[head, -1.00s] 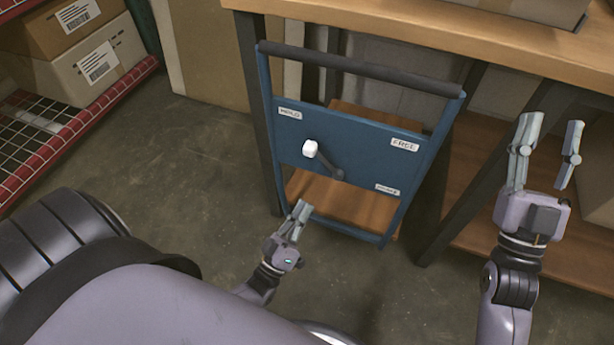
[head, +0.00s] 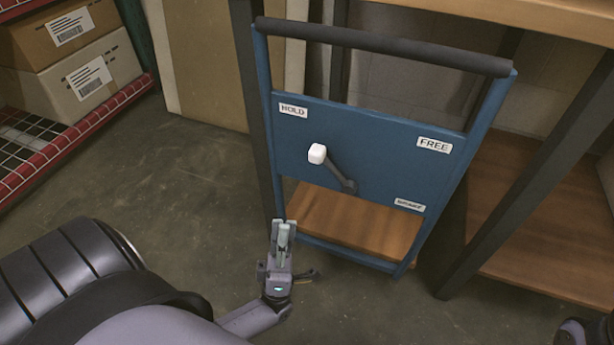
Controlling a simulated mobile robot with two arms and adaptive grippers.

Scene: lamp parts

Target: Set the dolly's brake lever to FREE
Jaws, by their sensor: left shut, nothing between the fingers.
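The blue dolly (head: 375,135) stands upright in the middle of the head view with a dark padded handle bar on top. Its brake lever (head: 335,172) is a dark arm with a white knob (head: 317,153). The lever slants from its pivot up and left, on the side of the HOLD label (head: 293,110). The FREE label (head: 434,145) is at the panel's upper right. My left gripper (head: 284,228) is shut and empty. It shows below and left of the knob, apart from the lever. My right gripper is out of view; only a bit of my arm shows at lower right.
A wooden-topped bench (head: 560,18) with dark legs stands behind and right of the dolly. A red-edged rack (head: 95,130) with cardboard boxes (head: 85,75) is at upper left. A smaller label (head: 409,205) sits at the panel's lower right. The floor left of the dolly is clear.

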